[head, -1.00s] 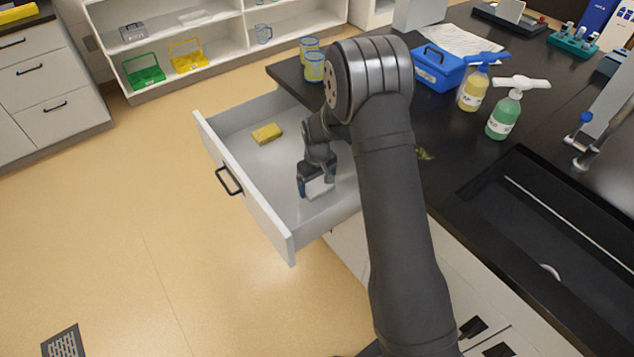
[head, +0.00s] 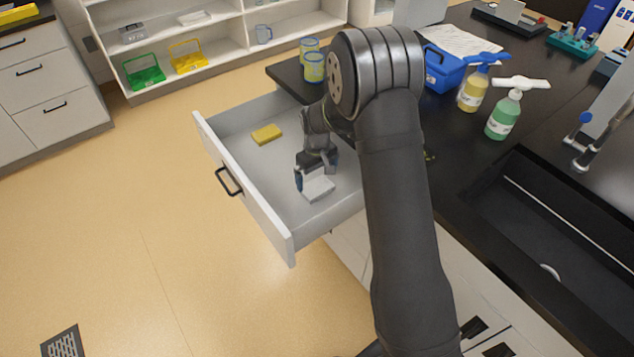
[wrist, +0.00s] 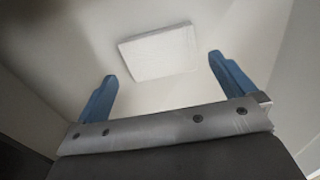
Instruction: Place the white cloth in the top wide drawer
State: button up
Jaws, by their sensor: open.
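The white cloth (head: 318,187) is a folded flat block lying on the floor of the open wide drawer (head: 245,190). In the wrist view the cloth (wrist: 159,53) lies beyond the fingertips, apart from both fingers. My gripper (head: 316,176) is inside the drawer, just above and beside the cloth. Its blue fingers are spread wide with nothing between them, as the wrist view of my gripper (wrist: 163,80) shows. My arm covers the drawer's right end in the head view.
A yellow sponge-like block (head: 267,134) lies in the drawer's far part. The black counter (head: 462,150) holds a blue box (head: 442,70), a yellow spray bottle (head: 473,90), a green spray bottle (head: 503,116) and two yellow-blue cups (head: 314,67). The floor left of the drawer is clear.

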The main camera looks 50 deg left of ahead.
aim_at(317, 186)
notch_tip(317, 186, up, 8)
dwell(0.5)
notch_tip(317, 186, down, 12)
jog(key=shift+r, duration=0.1)
jog(key=shift+a+r, duration=0.1)
jog(key=shift+r, duration=1.7)
jog(key=shift+f, duration=0.1)
